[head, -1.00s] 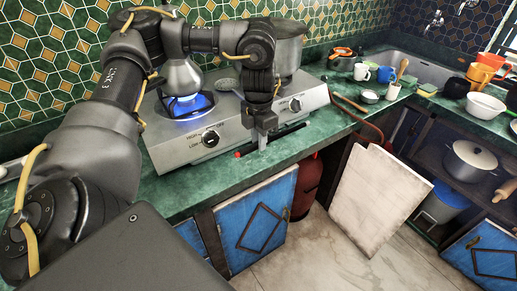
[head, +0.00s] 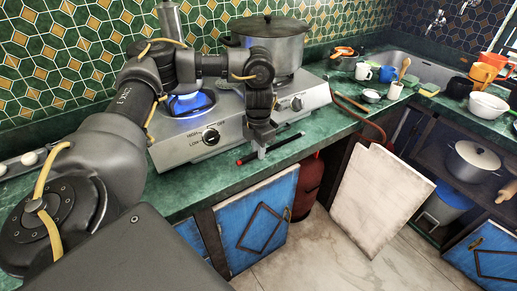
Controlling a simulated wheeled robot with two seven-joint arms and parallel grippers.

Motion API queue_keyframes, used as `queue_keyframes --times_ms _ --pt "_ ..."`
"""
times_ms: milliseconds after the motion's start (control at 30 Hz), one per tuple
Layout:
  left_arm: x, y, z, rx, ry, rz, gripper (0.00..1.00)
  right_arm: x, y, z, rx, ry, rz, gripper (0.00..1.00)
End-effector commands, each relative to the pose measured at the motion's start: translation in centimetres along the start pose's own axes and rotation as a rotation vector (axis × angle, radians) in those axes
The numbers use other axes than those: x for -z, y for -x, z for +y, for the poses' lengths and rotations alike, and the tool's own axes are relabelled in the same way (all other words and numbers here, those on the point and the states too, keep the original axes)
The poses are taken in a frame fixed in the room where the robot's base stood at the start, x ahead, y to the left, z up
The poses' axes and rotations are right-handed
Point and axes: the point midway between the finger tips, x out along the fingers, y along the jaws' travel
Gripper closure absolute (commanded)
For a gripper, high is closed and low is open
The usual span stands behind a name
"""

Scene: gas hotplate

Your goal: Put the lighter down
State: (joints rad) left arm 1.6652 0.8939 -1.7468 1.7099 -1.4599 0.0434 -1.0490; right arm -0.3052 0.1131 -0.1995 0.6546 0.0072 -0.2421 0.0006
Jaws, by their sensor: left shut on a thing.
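My left gripper (head: 261,152) points down in front of the gas hotplate, over the green counter edge strip. It is shut on the lighter (head: 287,142), a thin black stick with a red end at its left. The lighter lies roughly level and slants up to the right in the picture, at or just above the counter (head: 190,187); I cannot tell whether it touches. The gripper hides its middle part. The silver hotplate (head: 180,151) has its left burner lit with a blue flame (head: 189,103). My right gripper is not in view.
A large lidded pot (head: 284,50) stands on the hotplate's right burner. To the right are mugs (head: 387,74), a small bowl (head: 371,96) and a sink (head: 415,68). A red gas cylinder (head: 308,185) stands below the counter. Bare counter shows left and right of the gripper.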

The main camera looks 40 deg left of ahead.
Motion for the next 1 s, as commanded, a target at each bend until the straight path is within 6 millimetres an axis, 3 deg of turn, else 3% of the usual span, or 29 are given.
queue_keyframes --times_ms 200,233,367,733,1000 --pt "0.0 -0.4 0.0 0.000 0.000 0.001 1.00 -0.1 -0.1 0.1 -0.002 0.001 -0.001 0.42" --pt "0.0 -0.3 0.0 0.000 0.000 0.000 0.75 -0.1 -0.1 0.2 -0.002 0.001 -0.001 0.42" --pt "0.0 -0.3 0.0 0.000 0.000 0.000 0.58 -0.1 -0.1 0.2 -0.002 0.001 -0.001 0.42" --pt "0.0 0.4 0.0 0.000 -0.001 -0.002 0.57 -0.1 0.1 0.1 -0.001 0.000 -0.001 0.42" --pt "-0.1 5.4 0.1 -0.003 0.000 -0.005 0.57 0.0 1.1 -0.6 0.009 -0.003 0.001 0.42"
